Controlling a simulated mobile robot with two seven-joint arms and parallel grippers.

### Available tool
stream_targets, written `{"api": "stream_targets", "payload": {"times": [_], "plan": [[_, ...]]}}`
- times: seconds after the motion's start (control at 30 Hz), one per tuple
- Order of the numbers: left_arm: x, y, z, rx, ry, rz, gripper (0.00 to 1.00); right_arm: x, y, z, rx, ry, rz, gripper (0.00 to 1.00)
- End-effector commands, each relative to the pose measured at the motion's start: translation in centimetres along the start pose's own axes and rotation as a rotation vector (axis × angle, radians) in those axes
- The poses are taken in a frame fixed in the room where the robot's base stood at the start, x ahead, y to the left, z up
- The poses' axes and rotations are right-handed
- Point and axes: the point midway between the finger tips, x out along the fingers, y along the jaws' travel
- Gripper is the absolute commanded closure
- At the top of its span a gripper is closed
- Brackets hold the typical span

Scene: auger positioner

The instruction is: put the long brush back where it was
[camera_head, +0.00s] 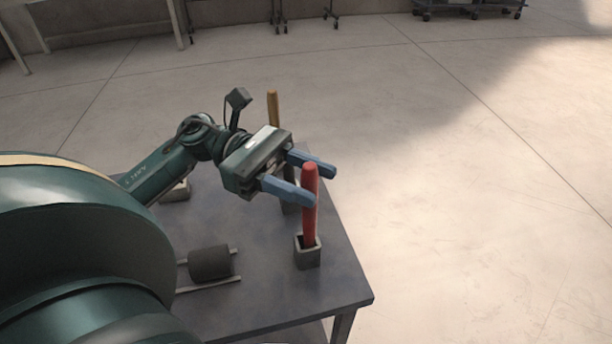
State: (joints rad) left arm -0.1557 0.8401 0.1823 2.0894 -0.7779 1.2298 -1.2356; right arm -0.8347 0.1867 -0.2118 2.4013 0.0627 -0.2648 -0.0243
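A long red brush handle (309,219) stands upright in a small grey square holder (308,257) near the table's right edge. A second, orange handle (272,106) stands farther back, its lower part hidden by my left gripper. I cannot tell from the handles alone which is the long brush. My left gripper (322,186) has two blue fingers, spread apart at the height of the upper red handle. The near finger passes in front of the handle and the far finger behind it. Contact is not visible. My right gripper is out of view.
The grey table (262,300) has a dark roller (210,263) on two light rails left of the red handle's holder. The floor right of the table is clear. My own green arm covers the lower left.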

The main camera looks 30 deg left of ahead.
Motion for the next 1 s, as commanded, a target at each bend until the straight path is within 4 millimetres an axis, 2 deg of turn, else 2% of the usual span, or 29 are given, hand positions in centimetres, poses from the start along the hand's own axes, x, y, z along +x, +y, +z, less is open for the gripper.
{"api": "stream_targets", "payload": {"times": [0.17,0.3,0.37,0.8,1.0], "plan": [[0.0,0.0,0.0,0.000,0.000,0.000,0.58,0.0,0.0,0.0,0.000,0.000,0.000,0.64],[0.0,0.0,0.8,-0.002,0.000,0.000,0.58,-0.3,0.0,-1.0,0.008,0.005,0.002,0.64],[-1.0,0.1,0.2,-0.004,0.001,0.003,0.58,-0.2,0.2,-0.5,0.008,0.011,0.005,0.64],[-10.0,0.1,0.3,-0.001,0.000,0.003,0.58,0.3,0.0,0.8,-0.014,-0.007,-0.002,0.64],[-11.8,0.0,0.3,-0.001,0.001,0.001,0.58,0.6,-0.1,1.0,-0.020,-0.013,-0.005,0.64]]}}
